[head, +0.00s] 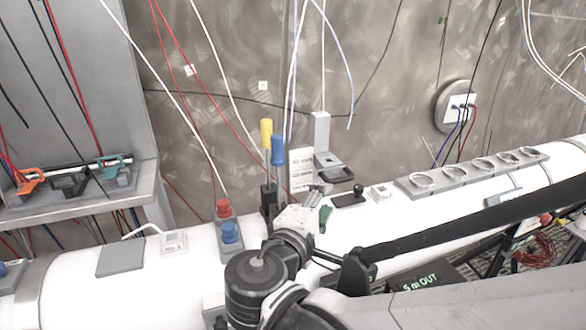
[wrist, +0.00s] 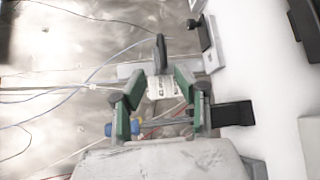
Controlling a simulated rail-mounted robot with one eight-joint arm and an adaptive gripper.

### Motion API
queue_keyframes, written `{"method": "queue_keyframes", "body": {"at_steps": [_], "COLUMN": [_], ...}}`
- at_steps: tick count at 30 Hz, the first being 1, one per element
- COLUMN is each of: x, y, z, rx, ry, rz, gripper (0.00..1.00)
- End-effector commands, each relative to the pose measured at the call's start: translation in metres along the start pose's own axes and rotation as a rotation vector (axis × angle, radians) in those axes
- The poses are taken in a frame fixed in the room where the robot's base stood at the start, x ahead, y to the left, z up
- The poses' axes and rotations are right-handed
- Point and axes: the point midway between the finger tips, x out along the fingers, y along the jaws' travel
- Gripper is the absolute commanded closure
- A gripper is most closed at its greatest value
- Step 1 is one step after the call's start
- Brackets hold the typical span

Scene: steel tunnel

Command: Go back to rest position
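My gripper (head: 316,207) is over the white pipe (head: 345,235) near the middle of the head view, close to the tool holder. In the wrist view its two green-padded fingers (wrist: 158,84) stand apart with a gap between them. No object is held between the pads. A white printed label (wrist: 165,87) shows behind the gap. A yellow-handled screwdriver (head: 266,134) and a blue-handled screwdriver (head: 277,150) stand upright just left of and behind my gripper. The pipe surface below the gripper is partly hidden by my arm.
A red button (head: 223,208) and a blue button (head: 229,233) sit left of my gripper. A grey strip with several rings (head: 480,172) lies on the pipe at right. A shelf (head: 80,208) with clamps juts out at left. Loose cables hang along the steel wall.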

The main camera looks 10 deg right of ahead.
Motion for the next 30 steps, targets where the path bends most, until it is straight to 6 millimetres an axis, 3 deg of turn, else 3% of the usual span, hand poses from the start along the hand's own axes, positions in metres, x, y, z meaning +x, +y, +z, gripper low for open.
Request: {"method": "queue_keyframes", "body": {"at_steps": [5, 10, 18, 24, 30], "x": [0.014, 0.03, 0.017, -0.004, -0.016], "y": [-0.027, -0.085, -0.162, -0.187, -0.19], "z": [0.015, 0.046, 0.078, 0.084, 0.083], "rx": [0.056, 0.231, 0.653, 0.999, 1.21], "ry": [-0.012, -0.037, -0.082, -0.108, -0.115], "rz": [-0.107, -0.356, -0.728, -0.915, -0.998], "gripper": [0.7, 0.7, 0.7, 0.7, 0.7]}}
